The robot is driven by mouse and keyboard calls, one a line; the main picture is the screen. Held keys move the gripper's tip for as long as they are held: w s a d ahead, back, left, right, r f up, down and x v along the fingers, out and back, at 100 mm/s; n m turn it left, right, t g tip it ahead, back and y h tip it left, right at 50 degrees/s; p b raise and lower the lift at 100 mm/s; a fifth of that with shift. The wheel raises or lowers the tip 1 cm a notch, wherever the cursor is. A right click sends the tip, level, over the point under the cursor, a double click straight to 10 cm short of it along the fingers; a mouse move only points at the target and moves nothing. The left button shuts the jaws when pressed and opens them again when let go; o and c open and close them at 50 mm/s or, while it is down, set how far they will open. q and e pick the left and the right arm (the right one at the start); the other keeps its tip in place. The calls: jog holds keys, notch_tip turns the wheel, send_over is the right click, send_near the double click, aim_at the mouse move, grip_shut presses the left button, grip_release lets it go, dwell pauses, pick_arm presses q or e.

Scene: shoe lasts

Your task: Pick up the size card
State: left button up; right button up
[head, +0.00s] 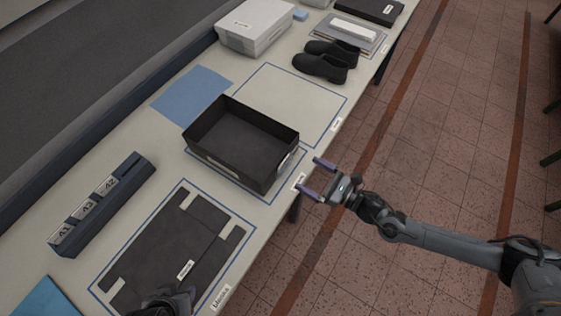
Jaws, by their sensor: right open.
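Small white cards marked A1 (64,234), A3 (84,209) and A2 (108,185) sit in a row in a long dark holder (133,171) at the left of the table. The frame does not show which of them is the size card. My right gripper (317,179) is open and empty, its two purple fingers apart. It hangs off the table's front edge, to the right of the black tray and far from the cards. A dark part of my left arm shows at the bottom edge; its fingers are not visible.
An empty black tray (192,158) stands mid-table. A dark mat (160,240) with pale tabs lies in front of the holder. A blue sheet (190,95), black shoes (325,65) and a white box (255,28) are farther back. The outlined area (290,100) behind the tray is clear.

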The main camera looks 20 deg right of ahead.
aim_at(282, 159)
pick_arm(q)
jog(key=shift+s+d, duration=0.1)
jog(key=shift+d, duration=0.1)
jog(key=shift+a+r, duration=0.3)
pick_arm(e)
jog(key=shift+x, duration=3.8)
jog(key=shift+s+a+r, duration=0.1)
jog(key=shift+a, duration=0.05)
jog(key=shift+c, duration=0.3)
pick_arm(q)
jog(key=shift+d, duration=0.2)
pick_arm(e)
jog(key=c, duration=1)
jog(key=shift+c, duration=0.2)
pick_arm(q)
jog(key=shift+r+p, duration=0.1)
jog(key=shift+p, duration=0.2)
